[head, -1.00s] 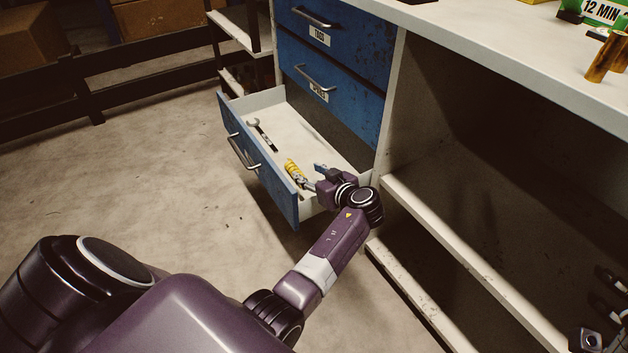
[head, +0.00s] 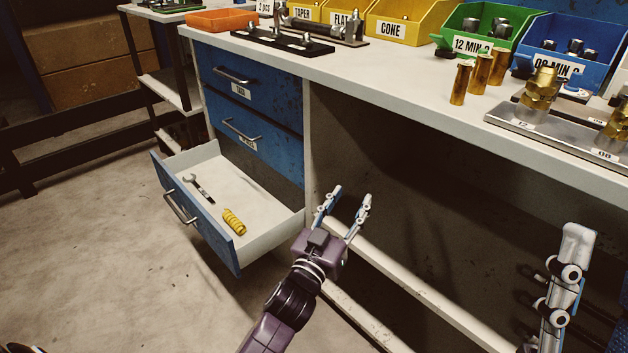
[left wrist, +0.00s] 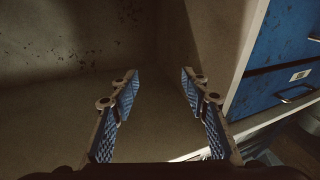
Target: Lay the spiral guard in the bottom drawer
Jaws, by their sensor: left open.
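The yellow spiral guard (head: 234,221) lies on the white floor of the open bottom drawer (head: 240,183), towards its front right. My left gripper (head: 349,197) is open and empty, right of the drawer and apart from it, in front of the shelf opening under the bench. In the left wrist view its two blue-padded fingers (left wrist: 160,75) stand apart with nothing between them. My right gripper (head: 562,290) shows only in part at the lower right; its jaw opening is not clear.
A wrench (head: 199,187) lies in the same drawer, left of the guard. Two closed blue drawers (head: 245,85) are above. The bench top (head: 400,92) carries bins, brass pieces and a fittings plate. The floor left of the drawer is clear.

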